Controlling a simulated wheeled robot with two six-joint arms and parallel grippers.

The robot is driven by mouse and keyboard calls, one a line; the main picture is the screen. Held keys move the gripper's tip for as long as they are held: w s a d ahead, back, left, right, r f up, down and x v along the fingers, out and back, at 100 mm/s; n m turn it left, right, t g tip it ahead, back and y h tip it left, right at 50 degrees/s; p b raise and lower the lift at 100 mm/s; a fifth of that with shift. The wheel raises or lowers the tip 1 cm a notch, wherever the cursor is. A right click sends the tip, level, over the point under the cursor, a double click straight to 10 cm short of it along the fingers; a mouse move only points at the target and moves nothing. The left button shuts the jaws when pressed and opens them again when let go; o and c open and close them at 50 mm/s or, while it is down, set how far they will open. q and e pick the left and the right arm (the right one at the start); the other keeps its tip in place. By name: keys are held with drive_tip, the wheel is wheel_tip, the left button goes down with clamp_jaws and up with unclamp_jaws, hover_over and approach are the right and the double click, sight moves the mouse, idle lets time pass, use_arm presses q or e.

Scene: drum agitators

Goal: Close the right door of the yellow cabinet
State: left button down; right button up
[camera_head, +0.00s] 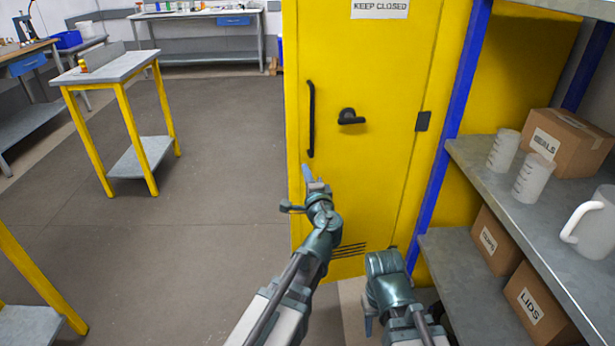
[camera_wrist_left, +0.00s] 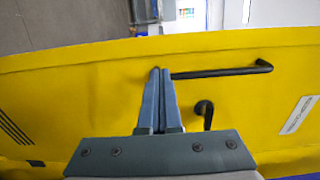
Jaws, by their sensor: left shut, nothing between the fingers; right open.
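The yellow cabinet's door (camera_head: 385,60) fills the middle of the head view, with a "KEEP CLOSED" label, a black bar handle (camera_head: 311,120) and a black latch (camera_head: 350,117). Its left edge borders open floor; how far it stands open I cannot tell. My left gripper (camera_head: 307,172) is shut and empty, close to the handle's lower end. In the left wrist view the left fingertips (camera_wrist_left: 160,73) are together beside one end of the bar handle (camera_wrist_left: 225,72), in front of the yellow door (camera_wrist_left: 90,95); contact is unclear.
A grey shelf unit (camera_head: 470,165) with a blue post stands close on the right, holding boxes (camera_head: 567,143), beakers (camera_head: 533,178) and a white jug (camera_head: 597,222). A yellow-legged table (camera_head: 115,68) stands at the left. The floor (camera_head: 220,180) left of the door is clear.

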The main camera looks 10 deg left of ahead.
sight(297, 149)
use_arm(q)
drive_tip(key=x, duration=0.9)
drive_tip(key=shift+w+a, duration=0.15)
drive_tip(key=shift+w, duration=0.1)
